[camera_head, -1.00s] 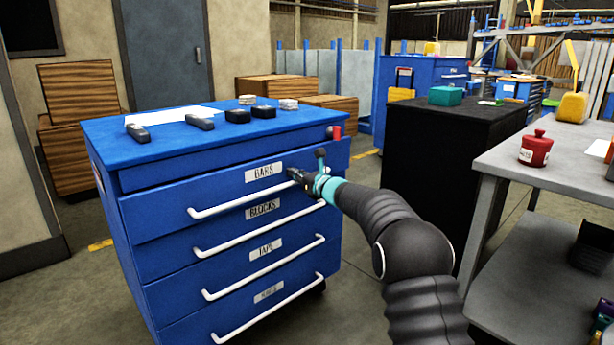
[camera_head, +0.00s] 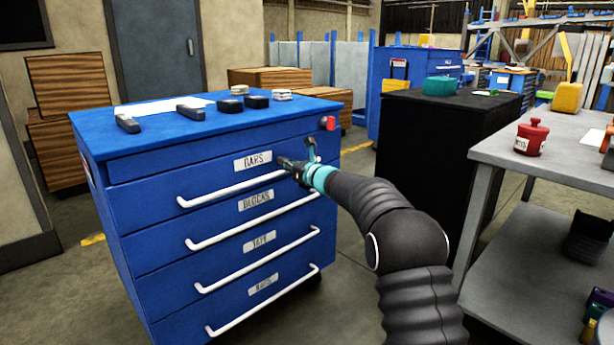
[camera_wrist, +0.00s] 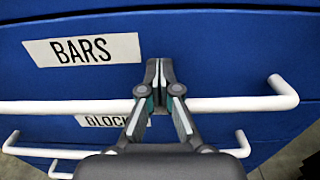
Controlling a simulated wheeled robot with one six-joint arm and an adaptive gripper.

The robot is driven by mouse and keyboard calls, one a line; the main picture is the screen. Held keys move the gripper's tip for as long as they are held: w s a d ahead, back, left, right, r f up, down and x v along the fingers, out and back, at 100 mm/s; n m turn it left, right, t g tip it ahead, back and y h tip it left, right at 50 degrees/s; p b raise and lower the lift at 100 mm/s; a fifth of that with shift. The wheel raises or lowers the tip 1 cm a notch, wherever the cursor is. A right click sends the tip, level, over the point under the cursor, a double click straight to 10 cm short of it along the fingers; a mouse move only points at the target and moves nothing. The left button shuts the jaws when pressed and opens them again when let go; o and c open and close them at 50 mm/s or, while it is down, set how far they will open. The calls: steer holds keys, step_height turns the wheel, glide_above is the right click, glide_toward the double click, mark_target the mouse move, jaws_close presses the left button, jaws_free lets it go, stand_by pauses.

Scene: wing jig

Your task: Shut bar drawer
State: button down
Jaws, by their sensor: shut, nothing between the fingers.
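The bar drawer (camera_head: 222,180), labelled BARS, is the upper labelled drawer of a blue cabinet (camera_head: 115,215). Its front looks about flush with the drawers below. Its white bar handle (camera_head: 232,190) also crosses the wrist view (camera_wrist: 60,107). My gripper (camera_head: 283,162) is at the right end of this drawer, right of its label. In the wrist view my gripper (camera_wrist: 159,75) is shut and empty. Its fingertips lie just above the handle in the picture, against the blue front; I cannot tell whether they touch it. The handle passes behind the fingers.
Lower drawers, including BLOCKS (camera_head: 256,201), look closed, with white handles sticking out. Dark and grey blocks (camera_head: 257,101) lie on the cabinet top. A black cabinet (camera_head: 430,150) and a grey bench (camera_head: 570,155) with a red pot (camera_head: 531,138) stand at the right.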

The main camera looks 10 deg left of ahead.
steer(key=w+d+b+v, duration=0.1)
steer(key=b+v, duration=0.1)
steer(key=v, duration=1.1)
steer(key=s+a+f+n+g+h, duration=0.1)
steer(key=s+a+f+n+g, duration=0.1)
steer(key=s+f+n+g, duration=0.45)
steer(key=s+d+f+n+g+h+p, duration=0.1)
steer(key=s+d+f+n+h, duration=0.15)
steer(key=s+n, duration=0.35)
steer(key=s+d+f+n+g+h, duration=0.1)
steer(key=s+d+f+n, duration=0.2)
steer(key=s, duration=0.5)
steer(key=s+d+r+n+h+p, duration=0.15)
steer(key=s+d+n+h, duration=0.3)
steer(key=s+d, duration=0.55)
steer(key=s+d+n+h+p, duration=0.25)
steer(key=s+d+n, duration=0.25)
steer(key=s, duration=0.8)
steer(key=s+d+r+n+t+h+p, duration=0.1)
steer(key=s+d+r+t+h, duration=0.1)
steer(key=s+d+r, duration=0.2)
steer(key=s+r, duration=0.2)
steer(key=s, duration=0.1)
steer(key=shift+s, duration=0.2)
steer(key=shift+a+t, duration=0.1)
steer(key=shift+t, duration=0.15)
